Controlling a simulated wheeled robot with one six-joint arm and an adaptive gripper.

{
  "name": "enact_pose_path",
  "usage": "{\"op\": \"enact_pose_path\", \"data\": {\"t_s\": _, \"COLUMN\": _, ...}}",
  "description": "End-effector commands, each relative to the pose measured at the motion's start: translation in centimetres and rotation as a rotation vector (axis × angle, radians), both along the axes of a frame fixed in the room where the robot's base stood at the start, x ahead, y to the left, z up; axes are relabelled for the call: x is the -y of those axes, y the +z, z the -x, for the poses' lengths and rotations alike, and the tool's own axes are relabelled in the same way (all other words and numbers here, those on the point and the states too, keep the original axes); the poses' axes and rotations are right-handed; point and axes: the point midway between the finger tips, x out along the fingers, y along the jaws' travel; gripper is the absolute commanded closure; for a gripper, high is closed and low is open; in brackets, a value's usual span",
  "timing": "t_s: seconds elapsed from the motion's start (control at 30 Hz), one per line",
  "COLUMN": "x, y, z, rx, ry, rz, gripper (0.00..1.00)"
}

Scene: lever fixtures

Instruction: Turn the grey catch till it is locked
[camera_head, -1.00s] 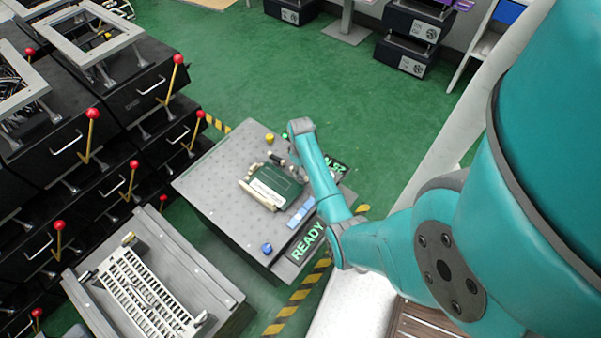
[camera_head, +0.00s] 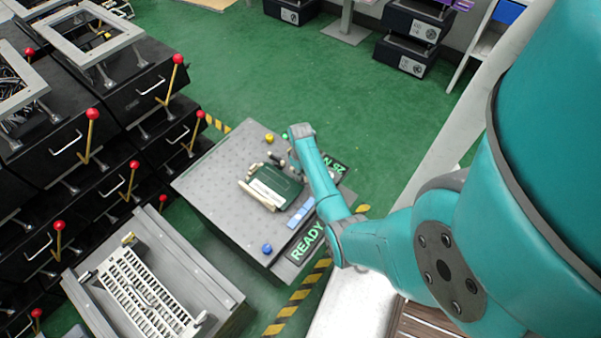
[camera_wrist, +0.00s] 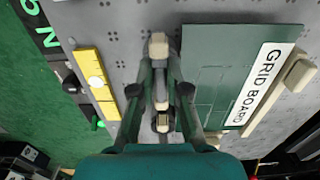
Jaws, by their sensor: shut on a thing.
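The green grid board (camera_head: 275,186) lies on the grey perforated fixture table in the head view. It fills the right of the wrist view (camera_wrist: 210,85), beside my gripper. The grey catch (camera_wrist: 158,45) shows in the wrist view as a narrow pale-ended part between my fingers, at the board's left edge. My gripper (camera_wrist: 160,72) is shut on the catch, one finger on each side. In the head view my gripper (camera_head: 294,158) is at the board's far right corner, small and partly hidden by my wrist. The catch's exact angle is hard to tell.
A yellow strip (camera_wrist: 97,84) lies left of my gripper in the wrist view. A pale bar (camera_wrist: 275,95) runs along the board's right side. A blue block (camera_head: 300,213), a blue knob (camera_head: 267,249) and a yellow knob (camera_head: 269,138) are on the table (camera_head: 215,185).

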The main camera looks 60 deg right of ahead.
Motion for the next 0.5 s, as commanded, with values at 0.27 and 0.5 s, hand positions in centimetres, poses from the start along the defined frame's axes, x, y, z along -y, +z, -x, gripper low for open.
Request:
{"op": "enact_pose_path", "data": {"t_s": 0.27, "x": -0.02, "y": -0.05, "z": 0.0, "rx": -0.001, "ry": -0.085, "rz": -0.001, "gripper": 1.0}}
{"op": "enact_pose_path", "data": {"t_s": 0.5, "x": -0.01, "y": -0.07, "z": 0.0, "rx": -0.001, "ry": -0.266, "rz": -0.001, "gripper": 1.0}}
